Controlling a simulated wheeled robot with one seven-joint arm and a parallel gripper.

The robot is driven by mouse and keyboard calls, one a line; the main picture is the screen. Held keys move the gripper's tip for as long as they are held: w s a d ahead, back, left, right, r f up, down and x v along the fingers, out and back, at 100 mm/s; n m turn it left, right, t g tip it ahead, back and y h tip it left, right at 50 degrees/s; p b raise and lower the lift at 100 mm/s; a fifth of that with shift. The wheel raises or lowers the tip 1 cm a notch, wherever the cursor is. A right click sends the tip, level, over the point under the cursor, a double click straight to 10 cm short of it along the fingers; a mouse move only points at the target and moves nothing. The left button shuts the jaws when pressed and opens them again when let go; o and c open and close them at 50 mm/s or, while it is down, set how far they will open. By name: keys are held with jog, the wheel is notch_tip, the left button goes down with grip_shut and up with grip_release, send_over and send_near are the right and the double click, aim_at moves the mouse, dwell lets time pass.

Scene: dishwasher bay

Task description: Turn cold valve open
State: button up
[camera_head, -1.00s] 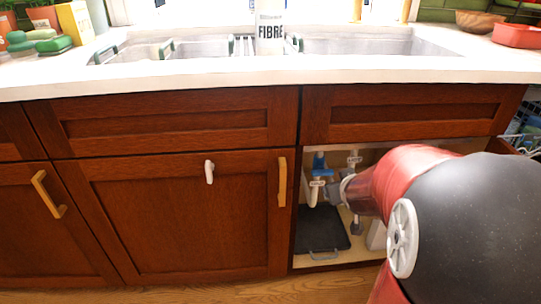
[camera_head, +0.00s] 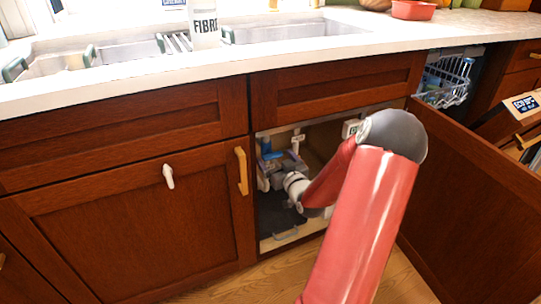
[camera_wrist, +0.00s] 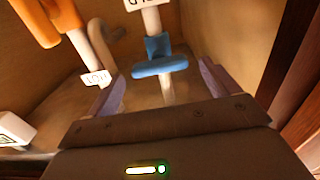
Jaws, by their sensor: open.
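The cold valve is a blue handle (camera_wrist: 160,67) on a pale vertical pipe, with a white tag (camera_wrist: 146,3) reading partly "LD" above it in the wrist view. My gripper (camera_wrist: 162,78) is open, with one finger on each side of the blue handle; I cannot tell whether either touches it. In the head view my gripper is inside the open sink cabinet, and a blue part (camera_head: 267,157) shows beside it, partly hidden. An orange handle (camera_wrist: 62,15) with a "HOT" tag (camera_wrist: 95,77) is at the left in the wrist view.
The cabinet's open door (camera_head: 475,205) stands to the right of my arm. The closed door (camera_head: 130,225) with a wooden handle (camera_head: 241,171) is to the left. A dark mat (camera_head: 278,222) lies on the cabinet floor. A dish rack (camera_head: 450,80) shows at the right.

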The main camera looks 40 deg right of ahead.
aim_at(271, 154)
jog(key=shift+x, duration=1.5)
jog(key=c, duration=1)
